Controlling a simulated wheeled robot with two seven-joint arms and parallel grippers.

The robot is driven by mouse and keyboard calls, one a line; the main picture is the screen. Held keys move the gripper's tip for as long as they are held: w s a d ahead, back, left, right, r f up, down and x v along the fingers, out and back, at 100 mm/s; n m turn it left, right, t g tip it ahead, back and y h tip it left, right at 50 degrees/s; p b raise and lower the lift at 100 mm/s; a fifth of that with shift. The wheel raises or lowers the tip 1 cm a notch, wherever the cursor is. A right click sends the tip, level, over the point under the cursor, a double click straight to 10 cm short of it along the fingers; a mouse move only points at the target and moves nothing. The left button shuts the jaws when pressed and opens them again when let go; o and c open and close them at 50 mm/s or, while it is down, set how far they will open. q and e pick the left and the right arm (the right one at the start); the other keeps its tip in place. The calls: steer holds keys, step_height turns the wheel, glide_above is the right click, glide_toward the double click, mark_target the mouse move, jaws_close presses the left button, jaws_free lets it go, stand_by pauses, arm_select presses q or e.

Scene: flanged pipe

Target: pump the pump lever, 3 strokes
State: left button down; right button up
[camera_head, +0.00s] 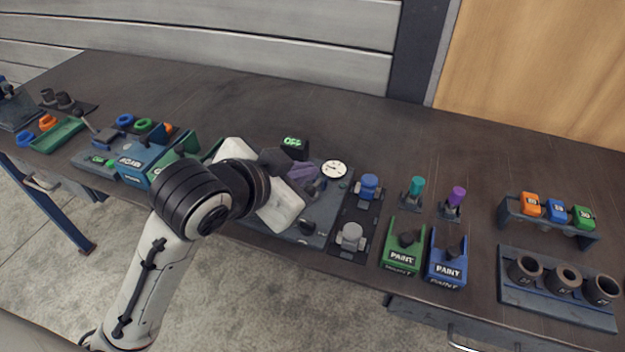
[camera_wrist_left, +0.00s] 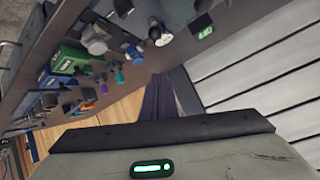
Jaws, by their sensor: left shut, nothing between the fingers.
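My left gripper (camera_head: 278,161) is over the middle of the bench, at the grey pump base plate (camera_head: 312,236). Its jaws are shut with nothing between them; the dark finger edge fills the lower part of the left wrist view (camera_wrist_left: 163,134). A purple part (camera_head: 306,176), which looks like the pump lever, lies right beside the fingers in the head view. A dark purple shape also shows just beyond the fingers in the left wrist view (camera_wrist_left: 158,97). I cannot tell whether they touch. My gripper and arm hide much of the pump. My right gripper is not in view.
A round white gauge (camera_head: 334,169) and a display reading OFF (camera_head: 292,142) stand close to the gripper. Blue and grey valves (camera_head: 352,237), green and blue PAINT boxes (camera_head: 446,262) and a dark cup rack (camera_head: 552,300) stand to the right. The back of the bench is clear.

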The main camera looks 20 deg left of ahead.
mark_target(313, 190)
arm_select(q)
steer(key=w+f, duration=0.4)
steer(key=f, duration=0.1)
steer(key=w+f, duration=0.2)
steer(key=shift+d+f, duration=0.1)
steer(key=shift+f, duration=0.1)
steer(key=shift+s+f, duration=0.25)
steer(key=shift+s, duration=0.05)
steer(key=shift+a, duration=0.2)
